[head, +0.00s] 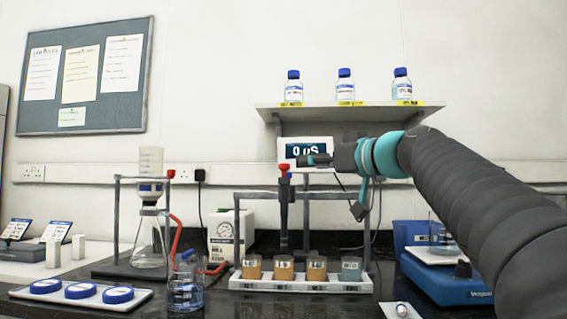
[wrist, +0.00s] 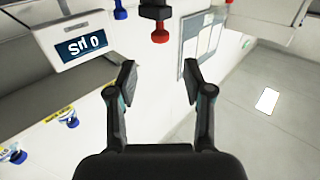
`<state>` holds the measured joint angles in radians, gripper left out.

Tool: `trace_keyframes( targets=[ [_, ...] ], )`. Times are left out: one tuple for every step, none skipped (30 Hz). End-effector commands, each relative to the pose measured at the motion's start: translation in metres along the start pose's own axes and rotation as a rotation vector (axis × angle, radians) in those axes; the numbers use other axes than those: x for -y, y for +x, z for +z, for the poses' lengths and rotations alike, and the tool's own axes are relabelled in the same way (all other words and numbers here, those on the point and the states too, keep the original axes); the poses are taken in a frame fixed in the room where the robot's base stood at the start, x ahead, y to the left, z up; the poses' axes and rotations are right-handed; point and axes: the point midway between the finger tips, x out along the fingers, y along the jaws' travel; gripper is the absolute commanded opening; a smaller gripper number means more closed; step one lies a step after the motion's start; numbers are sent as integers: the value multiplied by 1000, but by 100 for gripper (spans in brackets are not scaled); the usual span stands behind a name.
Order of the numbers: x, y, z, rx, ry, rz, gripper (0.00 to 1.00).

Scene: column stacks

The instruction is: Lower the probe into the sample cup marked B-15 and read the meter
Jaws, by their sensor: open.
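The probe (head: 284,208) is dark with a red cap and hangs upright from a grey frame (head: 310,196). Its red cap shows upside down in the wrist view (wrist: 160,36), beyond the fingertips and apart from them. The meter (head: 306,149) reads 0 µS; it also shows in the wrist view (wrist: 87,46). Several sample cups (head: 317,268) stand in a white tray (head: 300,286) below the frame, three orange-brown and one grey-green at the right. Their labels are too small to read. My gripper (head: 318,160) is open and empty, above and right of the probe cap (wrist: 160,83).
A flask stand (head: 119,230) is behind. A blue scale (head: 450,282) is at the right. A shelf (head: 345,110) with blue-capped bottles is above my gripper.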

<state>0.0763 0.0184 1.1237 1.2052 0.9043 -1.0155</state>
Motion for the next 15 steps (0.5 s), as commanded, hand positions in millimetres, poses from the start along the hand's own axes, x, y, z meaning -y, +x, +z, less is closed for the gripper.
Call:
trace_keyframes(
  targets=[
    [0, 12, -2, 3, 2, -4, 51],
    [1, 17, -2, 3, 1, -4, 51],
    [1, 25, -2, 2, 1, -3, 51],
    [1, 30, -2, 2, 2, -4, 51],
    [1, 36, -2, 2, 2, -4, 51],
    [1, 44, -2, 2, 2, -4, 51],
    [2, 49, -2, 3, 2, -5, 51],
    [2, 55, -2, 3, 2, -5, 51],
    [2, 62, -2, 2, 1, -4, 51],
    [2, 67, -2, 2, 2, -5, 51],
    [2, 72, -2, 3, 2, -5, 51],
    [2, 78, -1, 2, 2, -5, 51],
    [3, 82, -2, 2, 2, -5, 51],
    [3, 85, -2, 2, 2, -5, 51],
    [3, 90, -2, 2, 1, -6, 51]
  ],
)
